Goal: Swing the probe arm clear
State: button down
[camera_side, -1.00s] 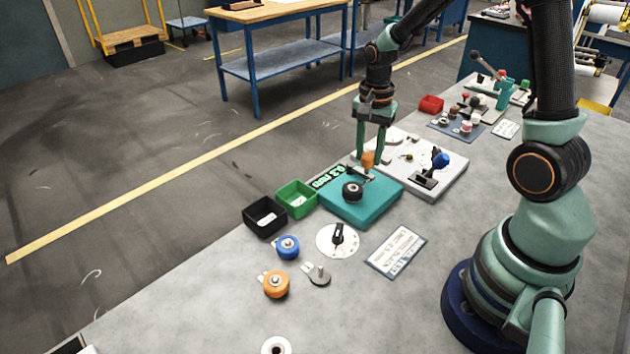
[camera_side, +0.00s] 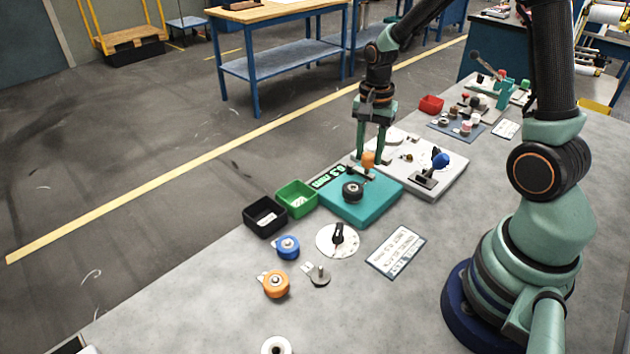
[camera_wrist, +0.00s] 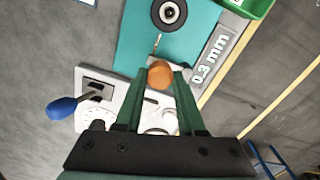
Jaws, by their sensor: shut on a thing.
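The probe arm (camera_side: 361,171) is a thin bar over the teal gauge block (camera_side: 390,190), with an orange knob (camera_side: 368,159) on it. A dark spool with a pale centre (camera_side: 352,190) sits on the block, and it also shows in the wrist view (camera_wrist: 169,12). My gripper (camera_side: 370,157) is lowered at the back of the block and is shut on the orange knob. In the wrist view the knob (camera_wrist: 160,74) is between my fingertips. The bar shows only in part there.
A white plate with a blue-knobbed lever (camera_side: 440,160) stands right behind the block. Green (camera_side: 296,198) and black (camera_side: 264,216) bins are at its left. A dial (camera_side: 338,240), a card (camera_side: 395,251) and blue (camera_side: 287,247) and orange (camera_side: 275,284) spools lie in front.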

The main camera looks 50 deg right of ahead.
jog(key=n, duration=0.1)
jog(key=d+n, duration=0.1)
jog(key=n, duration=0.2)
jog(key=shift+w+d+r, duration=0.1)
jog(key=shift+w+d, duration=0.1)
jog(key=shift+d, duration=0.15)
jog(key=shift+w+d+n, duration=0.2)
jog(key=shift+d+n, duration=0.1)
jog(key=shift+n, duration=0.65)
jog(key=shift+w+d+n, duration=0.15)
jog(key=shift+d+n, duration=0.15)
jog(key=shift+n, duration=0.65)
jog(key=c, duration=0.5)
grip_release()
notch_tip(320, 180, up, 12)
